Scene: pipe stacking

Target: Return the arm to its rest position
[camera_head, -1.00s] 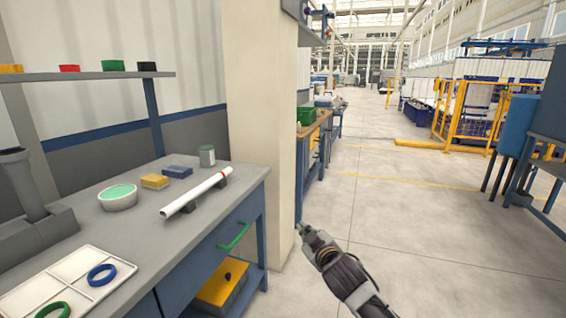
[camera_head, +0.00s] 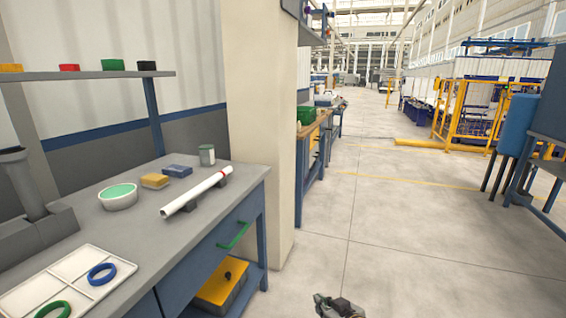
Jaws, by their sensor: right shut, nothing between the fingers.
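My right gripper (camera_head: 322,299) shows at the bottom edge of the head view, right of the workbench and over the bare floor. It is shut and empty, and only its front part and a bit of the wrist are in the picture. The rest of my right arm is hidden below the frame. My left gripper is not in view.
The grey workbench (camera_head: 135,240) at left holds a white pipe with a red band (camera_head: 190,194), a bowl (camera_head: 117,198), a can (camera_head: 207,155) and a tray (camera_head: 72,281) with a blue ring and a green ring. A pillar (camera_head: 262,110) stands behind. The floor (camera_head: 420,240) at right is clear.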

